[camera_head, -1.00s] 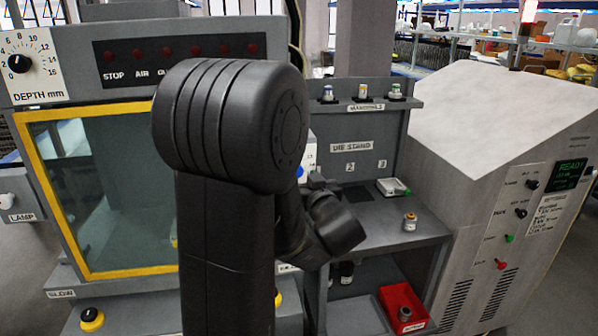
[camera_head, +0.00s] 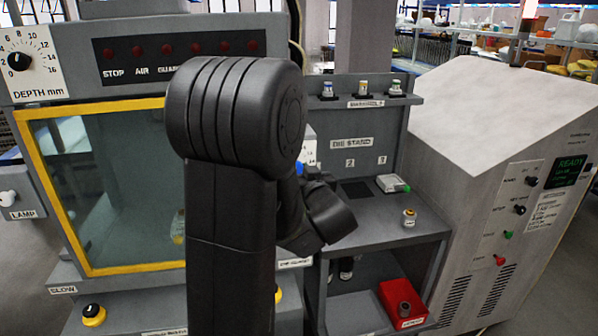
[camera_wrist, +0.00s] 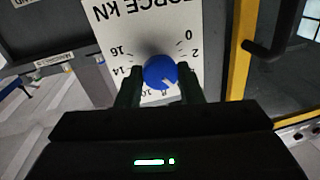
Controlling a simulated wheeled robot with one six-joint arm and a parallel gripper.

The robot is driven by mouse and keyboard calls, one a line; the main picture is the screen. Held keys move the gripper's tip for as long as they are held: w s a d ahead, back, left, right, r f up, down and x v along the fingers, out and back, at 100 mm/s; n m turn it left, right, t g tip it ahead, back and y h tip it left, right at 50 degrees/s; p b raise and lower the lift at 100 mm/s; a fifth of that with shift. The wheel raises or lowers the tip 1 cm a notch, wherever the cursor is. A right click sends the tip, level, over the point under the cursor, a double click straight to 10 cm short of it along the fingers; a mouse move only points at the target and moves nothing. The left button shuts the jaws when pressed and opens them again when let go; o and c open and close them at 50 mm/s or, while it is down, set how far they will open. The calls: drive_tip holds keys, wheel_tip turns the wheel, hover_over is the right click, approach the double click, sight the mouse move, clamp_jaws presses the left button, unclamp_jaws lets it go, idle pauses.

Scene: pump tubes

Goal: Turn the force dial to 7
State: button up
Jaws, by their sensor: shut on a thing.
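The blue force dial (camera_wrist: 158,72) sits on a white plate (camera_wrist: 125,38) marked FORCE kN in the wrist view. My gripper (camera_wrist: 160,80) is shut on the dial, with one dark finger on each side. A small white mark on the knob faces the lower right of the wrist view. The numbers 0 and 2 show at the right, and 14 and 16 at the left. The scale numbers beside and below the knob are partly hidden by my fingers, so the exact reading cannot be told. In the head view my arm hides nearly all of the dial.
A yellow-framed window (camera_head: 105,190) stands left of my arm, with the depth dial (camera_head: 19,61) above it. At the right are a die stand (camera_head: 352,142), a red bin (camera_head: 404,303) and a grey cabinet (camera_head: 500,120). A yellow edge (camera_wrist: 243,50) runs close to my gripper.

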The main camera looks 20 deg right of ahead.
drive_tip(key=m, duration=0.3)
drive_tip(key=shift+m, duration=0.4)
drive_tip(key=o, duration=1)
drive_tip(key=shift+c, duration=0.2)
drive_tip(key=shift+s, duration=0.15)
drive_tip(key=s+a+b, duration=0.1)
drive_tip(key=s+b, duration=0.2)
drive_tip(key=s, duration=1)
drive_tip(key=shift+s+a+f, duration=0.2)
drive_tip(key=shift+s+f, duration=0.05)
drive_tip(key=shift+f, duration=0.15)
drive_tip(key=w+p, duration=0.1)
drive_tip(key=w, duration=0.3)
drive_tip(key=w+d+p, duration=0.1)
drive_tip(key=w, duration=0.9)
drive_tip(key=shift+d+r+p, duration=0.2)
drive_tip(key=shift+r+p, duration=0.15)
drive_tip(key=shift+p, duration=0.05)
drive_tip(key=shift+s, duration=0.1)
